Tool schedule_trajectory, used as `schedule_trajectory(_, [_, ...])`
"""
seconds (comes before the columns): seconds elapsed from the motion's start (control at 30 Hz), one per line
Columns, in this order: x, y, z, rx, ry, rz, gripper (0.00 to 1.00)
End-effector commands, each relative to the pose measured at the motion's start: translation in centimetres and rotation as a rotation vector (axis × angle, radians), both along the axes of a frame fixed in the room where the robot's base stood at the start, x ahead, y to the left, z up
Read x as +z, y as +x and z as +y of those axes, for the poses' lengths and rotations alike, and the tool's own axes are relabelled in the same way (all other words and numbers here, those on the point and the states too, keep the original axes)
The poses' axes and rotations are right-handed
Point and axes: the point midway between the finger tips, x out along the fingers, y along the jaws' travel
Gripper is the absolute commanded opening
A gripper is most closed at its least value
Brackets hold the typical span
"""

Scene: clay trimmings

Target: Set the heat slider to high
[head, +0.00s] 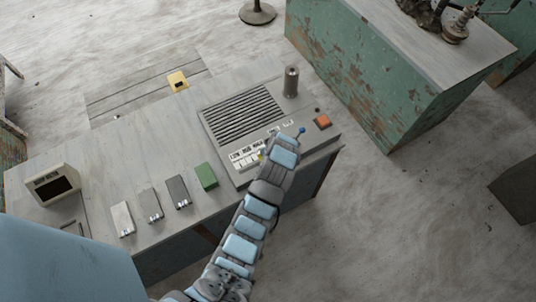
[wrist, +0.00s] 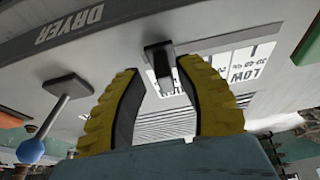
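The dryer unit (head: 214,118) is a grey box with a dark slatted grille on the bench. In the wrist view its panel shows the word DRYER (wrist: 70,25) and a white scale with LOW (wrist: 250,65) right of a black slider knob (wrist: 158,58). My gripper (wrist: 160,72) has yellow fingertips apart, one on each side of this knob, with small gaps visible. In the head view my arm covers most of the gripper; a bit of yellow finger (head: 262,154) shows by the white labels. The knob is hidden there.
A blue-tipped lever (head: 300,131) and an orange button (head: 322,122) sit right of my gripper; the lever (wrist: 65,95) is at left in the wrist view. A metal cylinder (head: 291,82) stands behind. A green block (head: 206,176) and several grey blocks lie left on the bench.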

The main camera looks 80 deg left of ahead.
Motion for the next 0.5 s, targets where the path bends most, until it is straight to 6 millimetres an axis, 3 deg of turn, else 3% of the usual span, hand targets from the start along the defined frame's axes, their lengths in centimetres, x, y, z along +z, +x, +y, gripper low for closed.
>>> schedule_trajectory(0.5, [0.66,0.0,-0.11,0.0,0.003,0.001,0.41])
